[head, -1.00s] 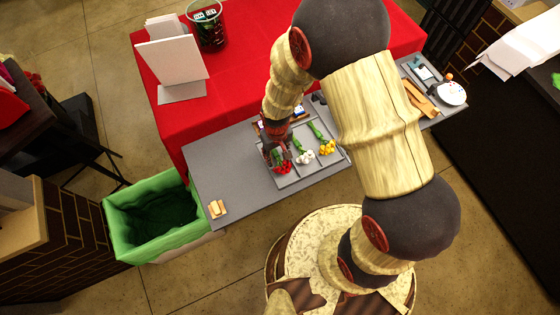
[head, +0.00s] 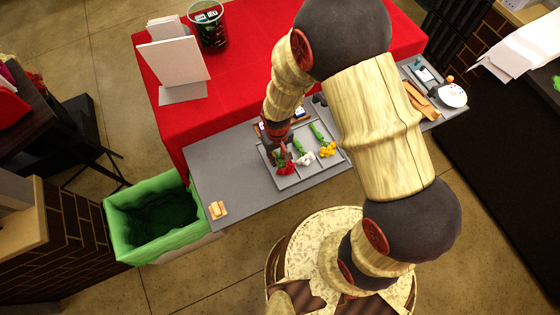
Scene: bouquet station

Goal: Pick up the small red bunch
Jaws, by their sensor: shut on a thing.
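The small red bunch (head: 286,169) is in the left compartment of the grey divided tray (head: 290,182), in the head view. Its red blooms point toward the front and its green stems run back under my gripper. My gripper (head: 279,155) is over the stems and shut on them; the fingertips are small and partly hidden. I cannot tell whether the bunch is clear of the tray floor. A white bunch (head: 306,159) and a yellow bunch (head: 327,150) lie in the compartments to the right.
The tray stands on a grey table (head: 230,172). A small tan block (head: 217,210) lies at its front left. A green bin (head: 155,215) stands left of it. Behind are a red-covered table (head: 235,80), a white board (head: 172,62) and a dark green bucket (head: 209,30).

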